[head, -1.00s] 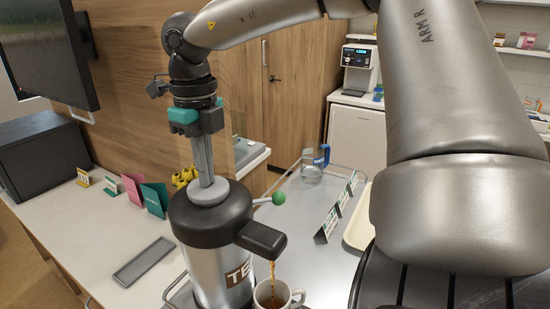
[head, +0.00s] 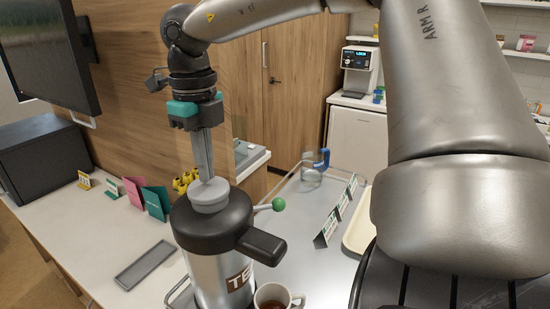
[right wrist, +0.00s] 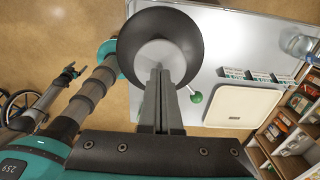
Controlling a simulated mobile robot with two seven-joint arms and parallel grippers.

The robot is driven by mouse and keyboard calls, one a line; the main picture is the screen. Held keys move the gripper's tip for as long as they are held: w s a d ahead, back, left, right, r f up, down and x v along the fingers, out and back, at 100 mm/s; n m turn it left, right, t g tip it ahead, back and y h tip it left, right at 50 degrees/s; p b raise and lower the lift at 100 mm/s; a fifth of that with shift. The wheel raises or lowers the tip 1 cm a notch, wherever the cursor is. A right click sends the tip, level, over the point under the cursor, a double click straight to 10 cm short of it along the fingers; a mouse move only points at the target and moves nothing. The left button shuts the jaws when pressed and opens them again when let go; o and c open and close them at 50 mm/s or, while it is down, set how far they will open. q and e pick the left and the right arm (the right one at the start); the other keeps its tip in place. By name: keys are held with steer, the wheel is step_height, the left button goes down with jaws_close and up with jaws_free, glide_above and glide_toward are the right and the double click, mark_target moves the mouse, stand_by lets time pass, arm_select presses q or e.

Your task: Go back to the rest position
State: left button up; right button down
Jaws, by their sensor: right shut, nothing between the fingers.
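My right gripper (head: 205,178) is shut and empty, pointing straight down over the tea dispenser (head: 213,228). Its fingertips are at the grey pump knob (head: 208,196) on the black lid; I cannot tell whether they touch it. In the right wrist view the shut fingers (right wrist: 158,75) point at the pale knob in the dark lid (right wrist: 185,28). A white cup (head: 288,298) with brown tea stands below the spout, cut by the lower edge.
A clear jug with a blue handle (head: 322,161), standing label cards (head: 335,217) and a cream tray (head: 357,236) are to the right. The left counter holds a grey tray (head: 146,264), cards (head: 155,202) and yellow items (head: 185,180). A screen (head: 45,52) hangs at upper left.

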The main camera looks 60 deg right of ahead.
steer(key=shift+r, duration=0.2)
stand_by(0.5)
step_height(320, 180, up, 6)
steer(key=p, duration=0.4)
stand_by(0.4)
